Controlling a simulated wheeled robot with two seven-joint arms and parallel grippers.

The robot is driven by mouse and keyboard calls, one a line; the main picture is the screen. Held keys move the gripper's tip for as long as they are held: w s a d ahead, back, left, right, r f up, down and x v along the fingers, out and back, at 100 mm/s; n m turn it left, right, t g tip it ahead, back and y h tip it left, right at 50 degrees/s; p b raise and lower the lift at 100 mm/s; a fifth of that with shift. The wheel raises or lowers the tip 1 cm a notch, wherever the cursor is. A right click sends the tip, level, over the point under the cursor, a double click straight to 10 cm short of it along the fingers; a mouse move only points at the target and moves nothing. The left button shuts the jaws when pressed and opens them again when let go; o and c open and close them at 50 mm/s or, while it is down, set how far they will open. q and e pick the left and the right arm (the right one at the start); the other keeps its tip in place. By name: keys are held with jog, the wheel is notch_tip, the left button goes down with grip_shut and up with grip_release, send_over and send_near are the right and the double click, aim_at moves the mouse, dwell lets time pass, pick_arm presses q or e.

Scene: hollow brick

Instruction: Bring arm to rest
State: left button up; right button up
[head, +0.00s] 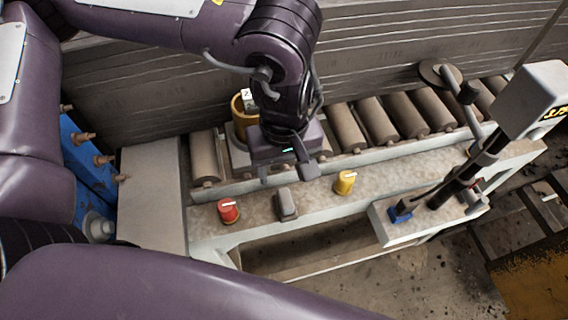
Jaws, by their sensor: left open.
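My left arm reaches in from the upper left, with its purple wrist bent downward. My left gripper (294,170) is open and points down above the bench's back part, near the rollers. Nothing shows between its fingers. A yellow cylindrical thing (239,122) with a white label stands just behind and left of the gripper, partly hidden by the wrist. I cannot tell whether they touch. My right gripper is not in view.
A red knob (228,211), a grey block (286,204) and a yellow knob (345,182) sit along the bench front (312,192). A roller conveyor (372,122) runs behind. A lever stand (465,160) with a blue piece (400,215) is at the right.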

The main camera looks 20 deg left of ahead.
pick_arm(q)
jog(key=shift+r, duration=0.25)
dwell(0.4)
